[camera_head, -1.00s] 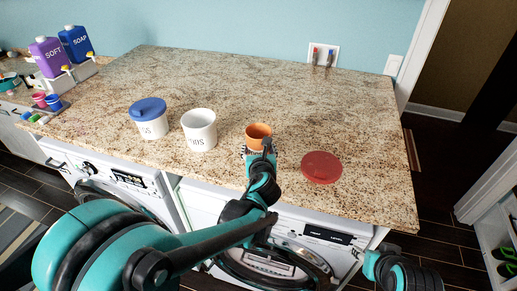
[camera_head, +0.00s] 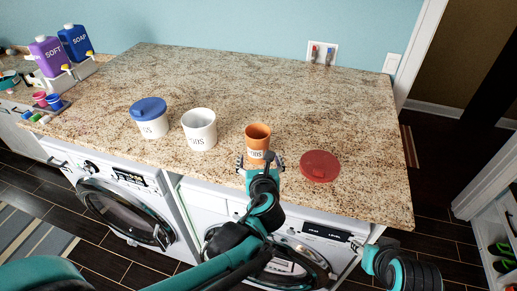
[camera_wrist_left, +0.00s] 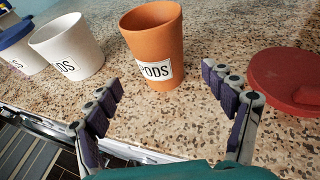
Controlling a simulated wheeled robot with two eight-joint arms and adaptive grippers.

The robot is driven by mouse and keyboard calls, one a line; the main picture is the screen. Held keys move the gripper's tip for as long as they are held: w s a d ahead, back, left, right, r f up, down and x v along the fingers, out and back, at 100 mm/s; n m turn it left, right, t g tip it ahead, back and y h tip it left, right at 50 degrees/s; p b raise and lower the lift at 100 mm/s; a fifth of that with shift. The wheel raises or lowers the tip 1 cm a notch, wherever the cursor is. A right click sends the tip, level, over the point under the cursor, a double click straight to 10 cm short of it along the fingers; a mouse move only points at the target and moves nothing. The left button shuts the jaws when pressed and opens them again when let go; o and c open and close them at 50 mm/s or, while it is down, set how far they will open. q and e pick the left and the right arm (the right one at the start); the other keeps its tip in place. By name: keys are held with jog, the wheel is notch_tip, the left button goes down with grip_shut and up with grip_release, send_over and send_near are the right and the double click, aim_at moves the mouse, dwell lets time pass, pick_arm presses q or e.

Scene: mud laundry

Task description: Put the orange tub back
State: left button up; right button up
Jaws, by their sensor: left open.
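The orange tub (camera_head: 257,138) stands upright and without a lid on the granite counter near its front edge. Its white label reads PODS in the left wrist view (camera_wrist_left: 152,45). My left gripper (camera_head: 260,162) is open and empty, just in front of the tub. In the left wrist view its two fingers (camera_wrist_left: 168,100) are spread wide, with the tub beyond and between them, apart from both.
A red lid (camera_head: 320,166) lies right of the tub. A white tub (camera_head: 199,128) without a lid and a white tub with a blue lid (camera_head: 149,117) stand to the left. Soap and softener bottles (camera_head: 75,43) are at the far left. The counter's back is clear.

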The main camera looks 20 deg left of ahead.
pick_arm(q)
jog(key=v, duration=0.2)
jog(key=shift+s+d+r, duration=0.15)
jog(key=shift+s, duration=0.05)
jog(key=shift+s+p, duration=0.3)
jog(key=s+a+f+n+g+h, duration=0.2)
jog(key=s+n, duration=0.5)
jog(key=n, duration=0.9)
jog(key=s+a+f+n+g+h, duration=0.1)
jog(key=s+n, duration=0.7)
jog(key=n, duration=0.8)
jog(key=f+g+h, duration=0.1)
jog(key=f+g, duration=0.1)
jog(key=g, duration=0.1)
jog(key=shift+a+h, duration=0.3)
jog(key=shift+a, duration=0.05)
notch_tip(320, 180, down, 10)
jog(key=b, duration=1)
